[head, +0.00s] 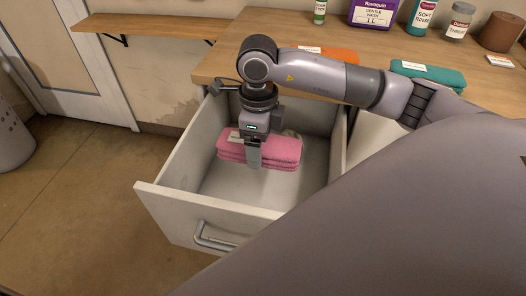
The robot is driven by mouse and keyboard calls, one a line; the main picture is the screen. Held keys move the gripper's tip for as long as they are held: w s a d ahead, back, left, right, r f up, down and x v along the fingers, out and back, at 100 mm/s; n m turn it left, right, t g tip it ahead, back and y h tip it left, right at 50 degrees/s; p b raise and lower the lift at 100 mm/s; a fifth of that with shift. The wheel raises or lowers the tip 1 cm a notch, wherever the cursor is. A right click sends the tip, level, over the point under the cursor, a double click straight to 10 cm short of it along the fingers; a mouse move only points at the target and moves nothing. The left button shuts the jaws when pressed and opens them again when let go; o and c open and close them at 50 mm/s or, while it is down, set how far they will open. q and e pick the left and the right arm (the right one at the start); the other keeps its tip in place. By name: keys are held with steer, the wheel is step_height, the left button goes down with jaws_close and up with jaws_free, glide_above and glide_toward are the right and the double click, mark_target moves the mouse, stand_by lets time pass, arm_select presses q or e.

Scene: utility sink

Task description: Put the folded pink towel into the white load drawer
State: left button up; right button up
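The folded pink towel (284,151) is inside the white load drawer (240,213), which is pulled open. The towel lies toward the back left of the drawer. Whether it rests fully on the drawer floor is hard to tell. My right gripper (253,157) reaches down into the drawer from above. One finger shows in front of the towel's near side; the other is hidden, so its grip on the towel cannot be made out. My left gripper is not in view.
A folded orange towel (335,55) and a folded teal towel (430,74) lie on the wooden counter (222,62) behind the drawer. Bottles, including a purple one (371,13), stand at the back. The drawer's front right floor is clear.

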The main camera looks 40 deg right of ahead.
step_height(320, 180, down, 18)
steer(key=shift+f+b, duration=0.25)
steer(key=shift+b, duration=0.65)
steer(key=shift+f, duration=0.1)
steer(key=shift+f, duration=0.15)
steer(key=o, duration=1.1)
steer(key=shift+r, duration=0.35)
step_height(320, 180, up, 12)
steer(key=p, duration=0.1)
steer(key=shift+f, duration=0.1)
